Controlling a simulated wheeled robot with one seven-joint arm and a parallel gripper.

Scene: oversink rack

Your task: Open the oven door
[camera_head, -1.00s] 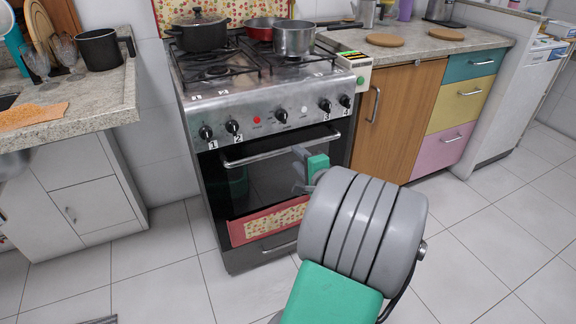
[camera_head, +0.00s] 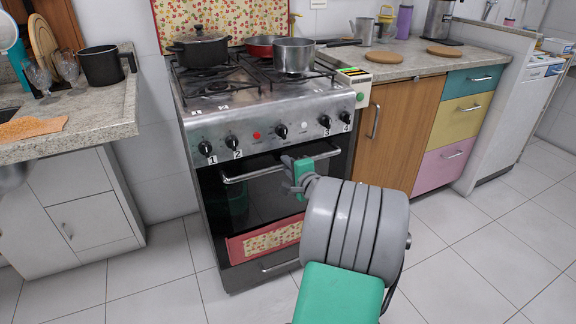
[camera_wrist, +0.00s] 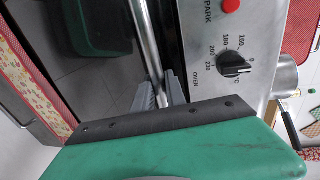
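The oven (camera_head: 268,185) has a dark glass door that looks closed. Its silver bar handle (camera_head: 245,175) runs across the top of the door, below the knobs. My gripper (camera_head: 290,170) is at the handle, right of its middle. In the wrist view, the handle (camera_wrist: 149,45) runs between the two grey fingers of my gripper (camera_wrist: 160,88). The fingers are close together, one on each side of the bar, and look shut on it. The green hand body hides the rest of the handle there.
The knob panel (camera_head: 275,133) is just above the handle. Pots, including a steel pan (camera_head: 294,56), stand on the stove. A counter (camera_head: 110,105) is at left and a wooden cabinet (camera_head: 398,130) at right. Tiled floor (camera_head: 160,275) is free in front.

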